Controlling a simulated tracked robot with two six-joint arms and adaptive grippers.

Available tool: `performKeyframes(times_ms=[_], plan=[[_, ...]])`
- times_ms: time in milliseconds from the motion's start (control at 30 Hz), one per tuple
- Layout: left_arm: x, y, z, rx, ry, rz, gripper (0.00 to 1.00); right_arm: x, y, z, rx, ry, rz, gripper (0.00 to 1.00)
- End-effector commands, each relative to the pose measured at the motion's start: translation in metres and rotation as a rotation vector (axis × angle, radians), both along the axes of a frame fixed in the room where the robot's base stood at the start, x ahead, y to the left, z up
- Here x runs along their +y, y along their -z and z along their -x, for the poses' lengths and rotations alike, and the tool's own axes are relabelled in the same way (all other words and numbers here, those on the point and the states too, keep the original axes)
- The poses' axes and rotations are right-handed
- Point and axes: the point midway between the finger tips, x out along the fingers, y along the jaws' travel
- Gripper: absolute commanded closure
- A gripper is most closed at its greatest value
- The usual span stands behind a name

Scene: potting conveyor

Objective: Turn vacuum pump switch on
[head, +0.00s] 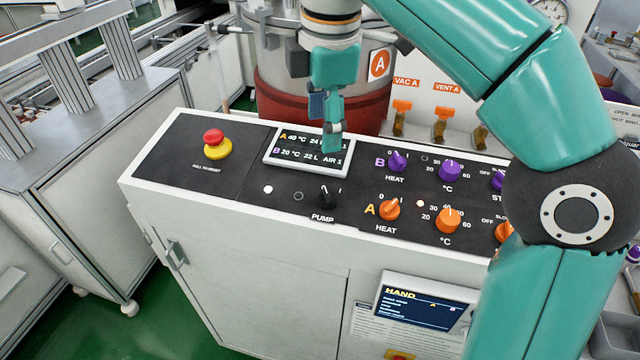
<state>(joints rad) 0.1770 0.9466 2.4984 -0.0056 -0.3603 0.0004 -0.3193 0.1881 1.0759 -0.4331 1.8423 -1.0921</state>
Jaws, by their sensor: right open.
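The black pump switch (326,197) is a small knob on the dark top panel of the white console, above the word PUMP. Which mark its pointer faces is too small to tell. My right gripper (333,138) points down over the panel, above and behind the pump switch, in front of the small display (308,152). It is open, its fingers overlap from this angle, and it is apart from the switch. My left gripper is not in view.
A red and yellow emergency button (216,144) is left of the display. Purple heat knob (397,160) and orange heat knob (389,208) are right of the switch. A vessel with a red band (275,112) and orange-handled valves (401,113) stand behind. My right arm covers the console's right end.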

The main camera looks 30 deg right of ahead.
Motion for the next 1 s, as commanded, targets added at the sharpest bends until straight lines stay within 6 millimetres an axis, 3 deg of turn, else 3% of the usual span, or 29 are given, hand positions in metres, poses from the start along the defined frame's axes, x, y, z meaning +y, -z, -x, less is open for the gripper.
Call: performKeyframes(times_ms=[400,700,1000], plan=[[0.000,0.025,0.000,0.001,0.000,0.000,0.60,-0.013,0.080,-0.003,0.004,0.026,0.000,0.39],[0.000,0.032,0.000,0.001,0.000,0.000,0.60,-0.016,0.136,-0.010,0.002,0.027,0.000,0.39],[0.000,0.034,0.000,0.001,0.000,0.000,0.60,-0.018,0.158,-0.014,0.000,0.028,-0.001,0.39]])
